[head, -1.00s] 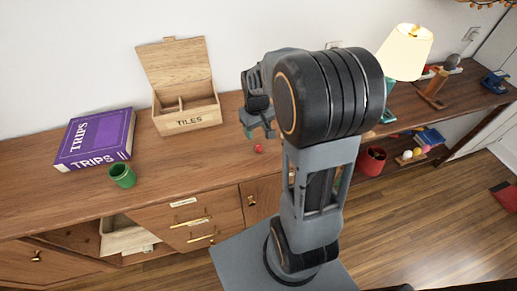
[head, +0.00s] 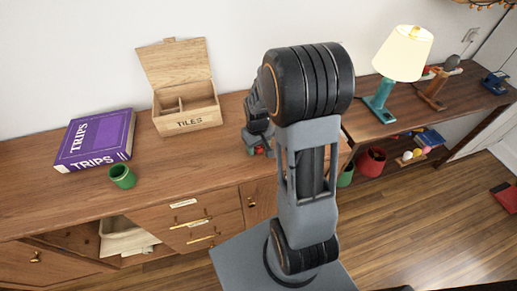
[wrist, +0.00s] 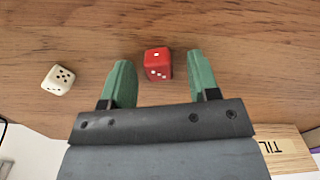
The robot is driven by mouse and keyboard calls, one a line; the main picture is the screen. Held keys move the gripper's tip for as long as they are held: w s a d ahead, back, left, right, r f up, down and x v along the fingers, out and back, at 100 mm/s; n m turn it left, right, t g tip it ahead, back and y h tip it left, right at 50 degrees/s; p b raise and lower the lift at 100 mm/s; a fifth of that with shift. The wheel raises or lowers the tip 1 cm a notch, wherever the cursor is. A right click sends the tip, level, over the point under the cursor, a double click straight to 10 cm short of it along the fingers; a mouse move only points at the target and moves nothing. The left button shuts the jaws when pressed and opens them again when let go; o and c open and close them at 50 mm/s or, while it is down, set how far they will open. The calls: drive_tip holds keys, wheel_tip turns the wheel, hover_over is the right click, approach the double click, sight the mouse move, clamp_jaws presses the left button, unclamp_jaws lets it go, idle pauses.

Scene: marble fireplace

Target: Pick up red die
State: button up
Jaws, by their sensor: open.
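The red die (wrist: 158,63) lies on the wooden cabinet top, with white pips showing on its faces. In the wrist view it sits between and slightly beyond the tips of my gripper (wrist: 157,75), with a gap on each side. The gripper's two green fingers are spread and hold nothing. In the head view my gripper (head: 258,147) is low at the cabinet top, and the red die (head: 260,150) is mostly hidden by it.
A white die (wrist: 58,79) lies left of the fingers in the wrist view. A wooden TILES box (head: 190,119), a purple book (head: 96,140) and a green cup (head: 122,176) stand to the left. A lamp (head: 404,55) stands on the right.

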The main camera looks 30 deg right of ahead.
drive_tip(key=shift+c, duration=0.2)
drive_tip(key=c, duration=0.9)
drive_tip(key=shift+r, duration=0.15)
drive_tip(key=shift+c, duration=0.2)
drive_tip(key=shift+r, duration=0.65)
drive_tip(key=s+a+r, duration=0.9)
drive_tip(key=s+r, duration=0.1)
drive_tip(key=r, duration=0.1)
drive_tip(key=shift+s+r, duration=0.25)
drive_tip(key=shift+s, duration=0.05)
